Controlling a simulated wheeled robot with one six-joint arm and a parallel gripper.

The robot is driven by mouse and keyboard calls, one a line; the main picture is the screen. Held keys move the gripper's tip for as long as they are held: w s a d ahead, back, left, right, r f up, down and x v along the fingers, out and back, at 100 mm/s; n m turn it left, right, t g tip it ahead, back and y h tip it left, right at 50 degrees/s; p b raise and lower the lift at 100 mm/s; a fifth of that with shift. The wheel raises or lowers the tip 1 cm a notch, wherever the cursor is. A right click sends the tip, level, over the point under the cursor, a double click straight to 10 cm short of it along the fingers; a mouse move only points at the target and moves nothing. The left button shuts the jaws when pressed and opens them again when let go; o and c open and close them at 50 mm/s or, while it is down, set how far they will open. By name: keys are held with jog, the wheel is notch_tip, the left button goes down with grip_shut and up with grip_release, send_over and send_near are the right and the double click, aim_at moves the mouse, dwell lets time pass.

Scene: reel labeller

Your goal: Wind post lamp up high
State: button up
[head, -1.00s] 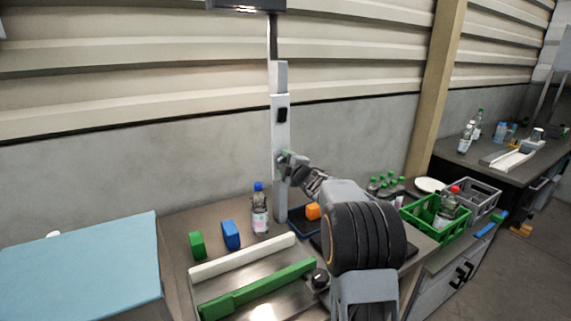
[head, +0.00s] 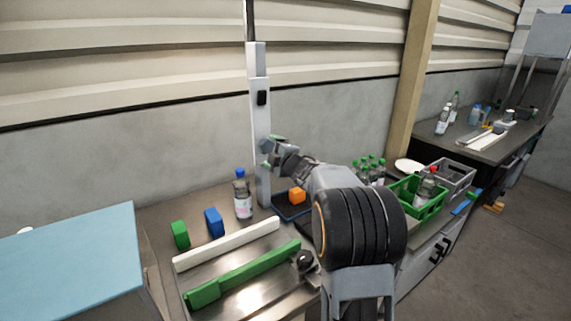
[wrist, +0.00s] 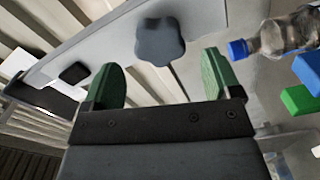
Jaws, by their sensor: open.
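The lamp post (head: 259,125) is a pale upright column with a small black block on its front and a thin dark rod rising from its top. The lamp head is out of the head view; a bright panel at the left of the wrist view (wrist: 45,97) looks like it. A dark lobed knob (wrist: 160,40) sits on the post in the wrist view. My gripper (wrist: 162,78) is open, its green fingers either side of the knob's line, the knob just beyond the tips. In the head view my gripper (head: 270,151) is beside the post's lower half, hiding the knob.
A bottle with a blue cap (head: 242,195) stands left of the post, with blue (head: 214,222) and green blocks beyond. An orange block (head: 297,195) lies in a dark tray to the right. A green crate (head: 405,200) holds bottles. White and green bars lie in front.

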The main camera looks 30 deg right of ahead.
aim_at(268, 147)
jog(key=s+d+b, duration=0.1)
jog(key=s, duration=0.8)
jog(key=shift+s, duration=0.15)
jog(key=w+m+p, duration=0.3)
jog(key=w+m, duration=0.1)
jog(key=w+m+p, duration=0.4)
jog(key=w, duration=0.1)
jog(key=w+a+m+p, duration=0.1)
jog(key=w+m+p, duration=0.2)
jog(key=w+p, duration=0.1)
jog(key=shift+w+a+m, duration=0.1)
jog(key=shift+w+m, duration=0.3)
jog(key=shift+w, duration=0.3)
